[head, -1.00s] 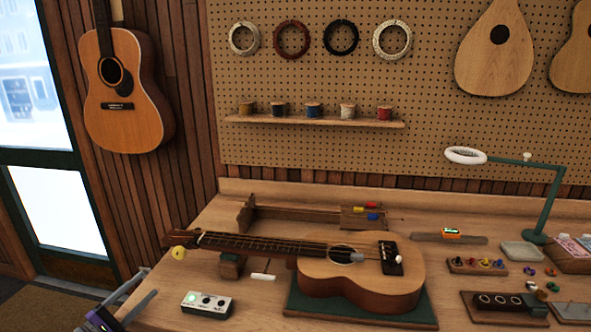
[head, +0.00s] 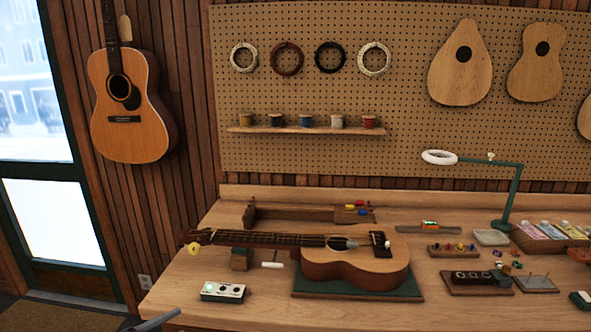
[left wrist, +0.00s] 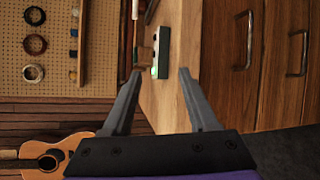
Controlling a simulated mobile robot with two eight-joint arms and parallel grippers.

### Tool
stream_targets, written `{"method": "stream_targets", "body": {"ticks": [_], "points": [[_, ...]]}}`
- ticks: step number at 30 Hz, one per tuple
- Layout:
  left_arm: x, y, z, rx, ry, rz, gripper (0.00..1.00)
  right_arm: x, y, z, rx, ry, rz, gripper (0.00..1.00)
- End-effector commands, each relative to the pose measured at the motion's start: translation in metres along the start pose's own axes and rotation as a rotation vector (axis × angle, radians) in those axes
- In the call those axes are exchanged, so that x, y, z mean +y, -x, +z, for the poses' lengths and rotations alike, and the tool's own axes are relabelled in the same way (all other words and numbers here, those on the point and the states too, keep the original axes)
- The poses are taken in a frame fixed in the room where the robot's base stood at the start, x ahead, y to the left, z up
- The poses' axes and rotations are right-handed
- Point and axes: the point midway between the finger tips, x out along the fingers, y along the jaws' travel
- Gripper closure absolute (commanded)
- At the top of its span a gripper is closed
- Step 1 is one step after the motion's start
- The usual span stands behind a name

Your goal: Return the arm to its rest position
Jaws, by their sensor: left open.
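My left gripper shows in the left wrist view (left wrist: 190,50) with its two grey fingers wide apart and nothing between them. It points toward the bench's front edge, with the drawers on one side. In the head view only a grey tip of it (head: 152,321) shows at the bottom left edge, in front of the bench and apart from everything on it. My right gripper is in neither view.
A ukulele (head: 355,262) lies on a green mat (head: 350,296) on the workbench (head: 190,297). A lamp (head: 510,195) stands at the right. The floor lies left of the bench.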

Motion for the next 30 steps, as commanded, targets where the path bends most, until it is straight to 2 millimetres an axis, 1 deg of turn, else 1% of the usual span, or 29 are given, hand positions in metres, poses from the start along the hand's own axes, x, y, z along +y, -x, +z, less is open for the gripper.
{"method": "stream_targets", "body": {"ticks": [1,2,3,5,6,8,9,11,13,16,18,21,25,30], "points": [[-0.003,-0.005,0.028,-0.014,-0.046,-0.071,0.41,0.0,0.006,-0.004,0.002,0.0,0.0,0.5],[-0.008,-0.007,0.042,-0.018,-0.079,-0.121,0.41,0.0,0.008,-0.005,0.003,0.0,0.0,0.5],[-0.016,-0.007,0.062,-0.026,-0.128,-0.189,0.41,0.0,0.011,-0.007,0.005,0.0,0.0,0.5],[-0.029,-0.005,0.093,-0.041,-0.215,-0.296,0.41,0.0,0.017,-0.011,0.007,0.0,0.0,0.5],[-0.038,-0.001,0.112,-0.05,-0.278,-0.369,0.41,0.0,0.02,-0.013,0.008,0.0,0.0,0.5],[-0.052,0.009,0.139,-0.065,-0.381,-0.473,0.41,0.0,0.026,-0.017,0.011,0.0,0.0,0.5],[-0.062,0.017,0.154,-0.075,-0.454,-0.54,0.41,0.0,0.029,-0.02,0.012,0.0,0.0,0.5],[-0.075,0.033,0.175,-0.091,-0.567,-0.635,0.41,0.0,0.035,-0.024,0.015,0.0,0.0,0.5],[-0.088,0.053,0.193,-0.108,-0.707,-0.738,0.41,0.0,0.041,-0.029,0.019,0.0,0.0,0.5],[-0.103,0.083,0.21,-0.129,-0.908,-0.864,0.41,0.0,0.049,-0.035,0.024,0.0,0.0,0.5],[-0.11,0.101,0.216,-0.14,-1.032,-0.933,0.41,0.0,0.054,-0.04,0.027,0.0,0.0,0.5],[-0.116,0.12,0.218,-0.149,-1.175,-1.002,0.41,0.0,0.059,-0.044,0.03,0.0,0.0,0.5],[-0.118,0.133,0.218,-0.153,-1.279,-1.051,0.41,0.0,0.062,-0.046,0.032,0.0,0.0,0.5],[-0.12,0.136,0.217,-0.153,-1.307,-1.064,0.41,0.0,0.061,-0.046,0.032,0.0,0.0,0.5]]}}
